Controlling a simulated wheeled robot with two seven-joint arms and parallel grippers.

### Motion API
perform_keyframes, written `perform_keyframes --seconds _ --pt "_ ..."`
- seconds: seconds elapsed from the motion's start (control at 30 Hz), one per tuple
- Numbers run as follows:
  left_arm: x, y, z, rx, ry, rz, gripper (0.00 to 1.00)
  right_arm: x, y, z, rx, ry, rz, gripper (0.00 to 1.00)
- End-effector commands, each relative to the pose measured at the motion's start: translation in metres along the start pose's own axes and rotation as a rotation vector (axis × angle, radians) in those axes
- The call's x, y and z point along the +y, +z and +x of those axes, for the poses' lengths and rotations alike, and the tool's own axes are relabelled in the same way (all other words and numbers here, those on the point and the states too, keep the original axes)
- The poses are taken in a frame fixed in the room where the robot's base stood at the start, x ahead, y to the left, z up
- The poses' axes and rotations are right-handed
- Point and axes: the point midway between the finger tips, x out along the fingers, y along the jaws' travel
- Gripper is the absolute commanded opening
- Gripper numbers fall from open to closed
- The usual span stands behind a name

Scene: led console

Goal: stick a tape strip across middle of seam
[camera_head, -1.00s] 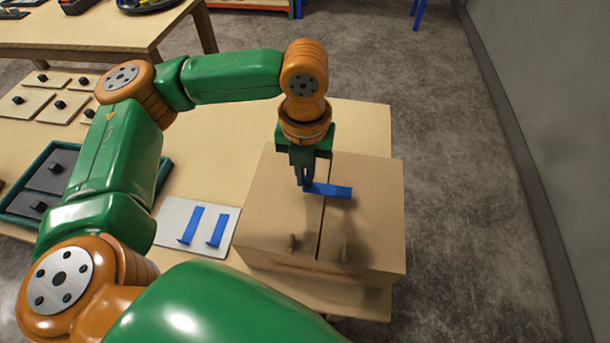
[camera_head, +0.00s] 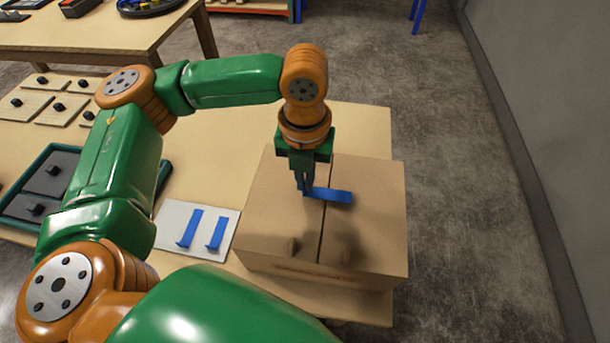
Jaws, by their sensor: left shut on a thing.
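A closed cardboard box (camera_head: 375,225) stands on the table, with a dark seam (camera_head: 322,232) running between its two top flaps. My left gripper (camera_head: 304,190) points down over the box, just left of the seam. It is shut on the left end of a blue tape strip (camera_head: 335,196). The strip lies across the seam around the middle of the box top, its free end on the right flap. I cannot tell whether it is pressed flat all along. My right gripper is not in view.
Two more blue tape strips (camera_head: 190,228) sit on a light plate (camera_head: 170,240) left of the box. A green-rimmed tray (camera_head: 163,174) and several wooden plates with black knobs (camera_head: 27,108) lie farther left. The table (camera_head: 225,150) behind the box is clear.

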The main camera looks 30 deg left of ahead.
Motion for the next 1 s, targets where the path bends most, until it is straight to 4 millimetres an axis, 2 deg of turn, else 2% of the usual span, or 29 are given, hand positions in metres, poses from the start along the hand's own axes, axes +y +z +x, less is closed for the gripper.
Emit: perform_keyframes --seconds 1.0 --pt "0.0 0.0 0.013 0.0 0.0 0.0 0.0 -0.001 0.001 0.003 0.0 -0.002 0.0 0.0"
